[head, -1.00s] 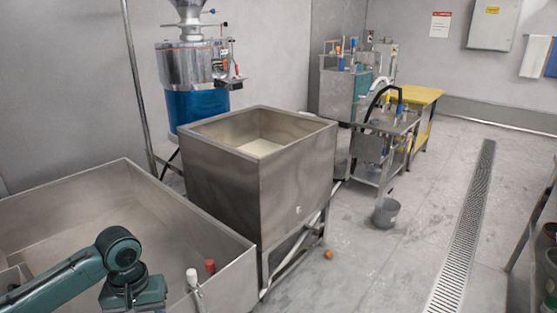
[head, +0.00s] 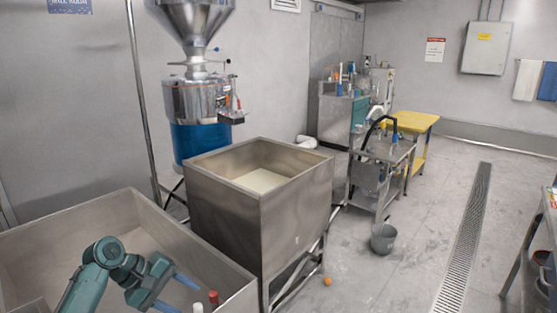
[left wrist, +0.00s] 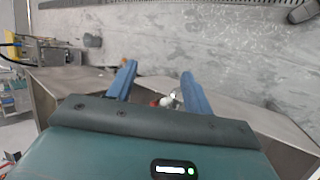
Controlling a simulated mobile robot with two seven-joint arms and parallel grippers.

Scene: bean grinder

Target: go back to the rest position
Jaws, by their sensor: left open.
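My left gripper (head: 168,292) comes in from the lower left of the head view, over the right part of the low steel basin (head: 60,235). Its two blue fingers are spread apart, and they also show in the left wrist view (left wrist: 157,82) with nothing between them. Beyond the fingers in the wrist view lie a white knob (left wrist: 168,101) and a red piece near the basin's edge. My right gripper is in neither view.
A square steel bin (head: 250,215) with pale contents stands right of the basin. Behind it is the blue and steel grinder (head: 200,115). A grey bucket (head: 384,238) and an orange object (head: 327,281) are on the floor. The floor around the drain (head: 470,230) is clear.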

